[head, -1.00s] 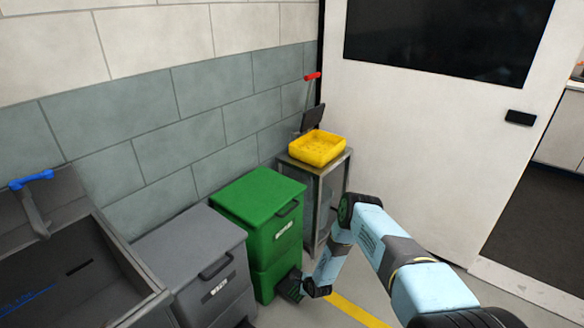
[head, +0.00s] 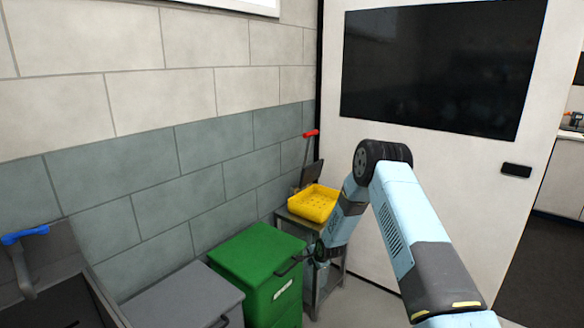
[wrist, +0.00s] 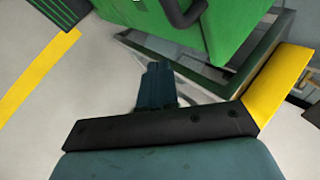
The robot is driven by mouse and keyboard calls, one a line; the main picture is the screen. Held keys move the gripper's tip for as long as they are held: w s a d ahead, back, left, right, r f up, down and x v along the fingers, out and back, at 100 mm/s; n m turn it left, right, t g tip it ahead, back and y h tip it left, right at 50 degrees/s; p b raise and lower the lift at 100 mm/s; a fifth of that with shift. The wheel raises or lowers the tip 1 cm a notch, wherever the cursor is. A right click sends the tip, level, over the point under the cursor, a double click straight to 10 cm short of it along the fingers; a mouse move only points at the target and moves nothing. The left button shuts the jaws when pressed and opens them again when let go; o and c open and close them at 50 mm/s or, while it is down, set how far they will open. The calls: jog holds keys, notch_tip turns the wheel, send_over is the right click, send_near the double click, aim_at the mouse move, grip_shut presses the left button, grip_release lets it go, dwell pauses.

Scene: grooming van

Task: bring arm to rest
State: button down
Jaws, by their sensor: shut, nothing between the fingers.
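My arm rises from the lower right in the head view, bends at a high elbow, and hangs down in front of the metal stand. My gripper (wrist: 158,82) is shut and empty in the wrist view, its fingers together above the pale floor. In the head view, the arm's end is low beside the right side of the green bin (head: 256,250). The fingertips are hard to make out there. The green bin also shows at the top of the wrist view (wrist: 225,30), with its dark handle above the fingers.
A yellow tray (head: 312,207) sits on the small metal stand (head: 333,273). A grey bin (head: 180,295) and a sink with a blue-handled tap (head: 25,236) are at left. A white door (head: 430,155) stands behind my arm. A yellow floor stripe (wrist: 35,80) crosses open floor.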

jog(key=s+d+r+n+h, duration=0.1)
jog(key=s+d+r+n, duration=0.1)
jog(key=r, duration=1)
jog(key=s+d+r+n, duration=0.1)
jog(key=d+r, duration=0.2)
jog(key=r, duration=0.8)
jog(key=s+d+r+n+h, duration=0.1)
jog(key=s+d+r+n, duration=0.15)
jog(key=s+r, duration=0.6)
jog(key=s+d+r+n+h, duration=0.1)
jog(key=s+d+r, duration=0.3)
jog(key=r, duration=0.8)
jog(key=s+d+r+n, duration=0.1)
jog(key=s+r, duration=0.4)
jog(key=s, duration=0.4)
jog(key=s+d+r+n, duration=0.1)
jog(key=s+r, duration=0.4)
jog(key=s, duration=0.4)
jog(key=s+d+r+n+g, duration=0.1)
jog(key=s+n, duration=0.2)
jog(key=s, duration=1.7)
jog(key=shift+s+d, duration=0.25)
jog(key=shift+n, duration=0.25)
